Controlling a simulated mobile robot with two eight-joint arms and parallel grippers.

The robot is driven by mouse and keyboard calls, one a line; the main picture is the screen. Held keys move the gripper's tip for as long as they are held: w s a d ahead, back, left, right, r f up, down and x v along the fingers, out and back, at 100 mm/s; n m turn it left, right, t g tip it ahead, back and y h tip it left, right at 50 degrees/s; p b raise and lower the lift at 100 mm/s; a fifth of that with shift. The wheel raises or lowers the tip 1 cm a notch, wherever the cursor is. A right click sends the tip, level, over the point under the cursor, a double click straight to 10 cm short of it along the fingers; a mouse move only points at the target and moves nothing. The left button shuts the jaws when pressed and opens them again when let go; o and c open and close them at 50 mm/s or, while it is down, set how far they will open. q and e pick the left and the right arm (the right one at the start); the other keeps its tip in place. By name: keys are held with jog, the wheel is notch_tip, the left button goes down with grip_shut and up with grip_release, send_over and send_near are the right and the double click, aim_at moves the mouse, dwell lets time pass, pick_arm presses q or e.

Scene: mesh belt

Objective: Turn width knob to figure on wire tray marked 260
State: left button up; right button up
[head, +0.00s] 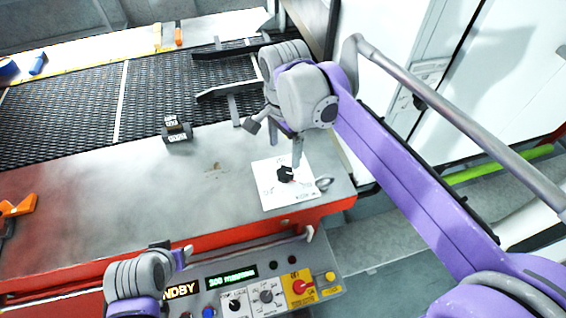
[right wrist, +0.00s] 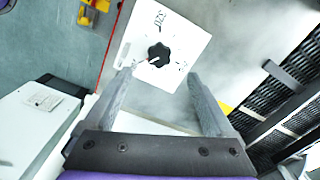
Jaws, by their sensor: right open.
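The black width knob (head: 285,173) sits on a white dial plate (head: 270,199) at the table's right front corner. In the right wrist view the knob (right wrist: 158,54) has a white pointer line toward the lower left, and the plate (right wrist: 187,32) carries a figure that looks like 320. My right gripper (head: 280,146) is open, its fingertips apart and short of the knob, one on each side of it in the wrist view. My left gripper (head: 176,253) is over the front edge; its jaws are unclear. I cannot make out a wire tray marked 260.
A dark block with white tags (head: 177,132) stands by the black mesh belt (head: 70,106). A control panel (head: 250,297) with a green display runs along the front. An orange object (head: 17,207) lies at left. The table middle is clear.

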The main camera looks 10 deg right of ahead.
aim_at(284, 173)
notch_tip(284, 173, down, 9)
jog(key=shift+s+r, duration=0.1)
dwell(0.3)
jog(key=c, duration=1.4)
jog(key=shift+n, duration=0.3)
